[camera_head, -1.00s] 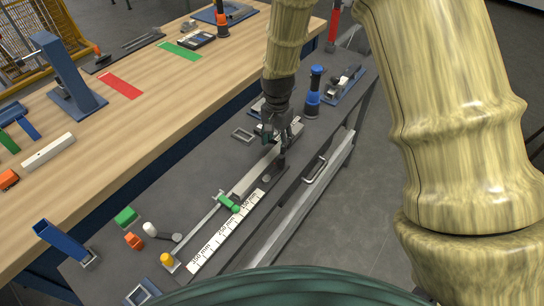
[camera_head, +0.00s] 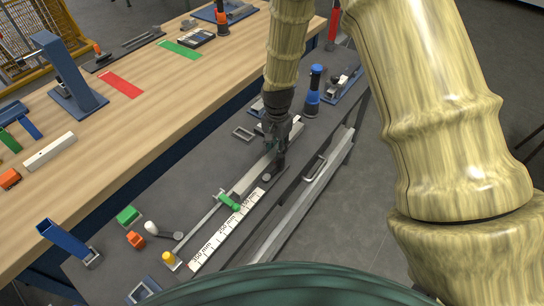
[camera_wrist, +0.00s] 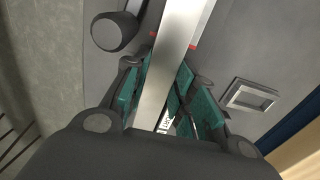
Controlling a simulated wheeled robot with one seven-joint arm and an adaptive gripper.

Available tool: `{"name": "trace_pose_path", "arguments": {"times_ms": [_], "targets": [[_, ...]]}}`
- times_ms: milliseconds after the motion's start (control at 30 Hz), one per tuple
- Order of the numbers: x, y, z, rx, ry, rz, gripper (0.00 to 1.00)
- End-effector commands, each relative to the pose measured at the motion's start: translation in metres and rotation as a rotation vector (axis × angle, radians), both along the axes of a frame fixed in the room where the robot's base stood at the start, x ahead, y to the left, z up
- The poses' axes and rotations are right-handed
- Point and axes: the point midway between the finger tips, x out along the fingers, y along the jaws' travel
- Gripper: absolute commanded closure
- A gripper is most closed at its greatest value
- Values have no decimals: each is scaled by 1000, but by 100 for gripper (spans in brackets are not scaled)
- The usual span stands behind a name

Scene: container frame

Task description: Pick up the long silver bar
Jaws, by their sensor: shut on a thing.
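The long silver bar (camera_head: 252,179) lies lengthwise on the dark grey bench, beside a white millimetre scale (camera_head: 222,234). My gripper (camera_head: 275,143) is low over the bar's farther half and hides part of it. In the wrist view, the bar (camera_wrist: 176,55) runs between the teal finger pads of my gripper (camera_wrist: 163,92), which is shut on it. Whether the bar is clear of the bench cannot be told.
A green clamp piece (camera_head: 229,201) is at the bar's near end. A dark knob (camera_wrist: 114,31) stands close beside my fingers. A square metal frame (camera_wrist: 250,96) lies on the other side. A blue-topped cylinder (camera_head: 314,88) stands farther back.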

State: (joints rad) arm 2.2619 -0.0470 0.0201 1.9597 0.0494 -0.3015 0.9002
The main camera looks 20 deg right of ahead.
Motion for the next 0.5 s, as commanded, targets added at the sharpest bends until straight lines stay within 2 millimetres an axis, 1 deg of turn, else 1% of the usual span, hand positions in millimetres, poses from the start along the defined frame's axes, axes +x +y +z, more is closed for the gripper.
{"name": "trace_pose_path", "arguments": {"times_ms": [333,500], "targets": [[0,0,3,0,-1,0,100],[1,0,16,-1,-2,0,100]]}}
